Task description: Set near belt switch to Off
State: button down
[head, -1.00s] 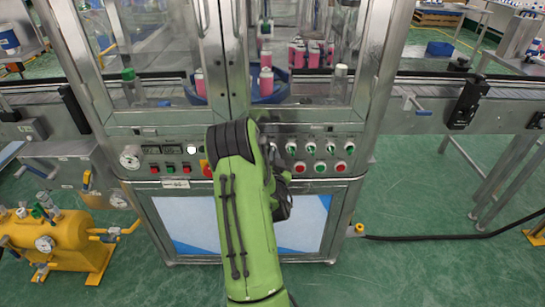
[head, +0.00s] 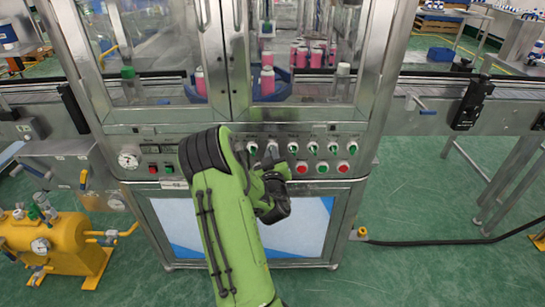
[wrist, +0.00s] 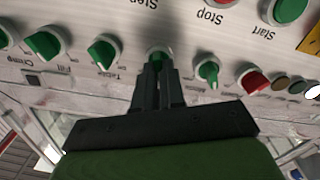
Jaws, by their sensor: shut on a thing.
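A row of green rotary switches runs along the panel of the steel machine. My gripper (wrist: 160,78) points at the panel with its fingers closed around one green switch (wrist: 160,54). In the head view my gripper (head: 272,155) is at the upper row, mostly behind my wrist. The fingers cover the label of the held switch, so its name and setting cannot be read. In the wrist view, a free green switch (wrist: 207,72) is to the right of the fingers. The switch labelled Table (wrist: 103,53) is to the left, with Fill and Crimp further left.
Red and green push buttons, including a red button (head: 302,167), sit below the switches. A pressure gauge (head: 130,158) is at the panel's left. Glass doors and a conveyor (head: 425,92) are above and beside. A yellow tank unit (head: 62,242) stands at the lower left.

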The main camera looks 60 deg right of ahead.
jog(key=shift+n, duration=0.7)
jog(key=shift+f, duration=0.1)
jog(key=c, duration=1.2)
grip_release()
jog(key=shift+w, duration=0.1)
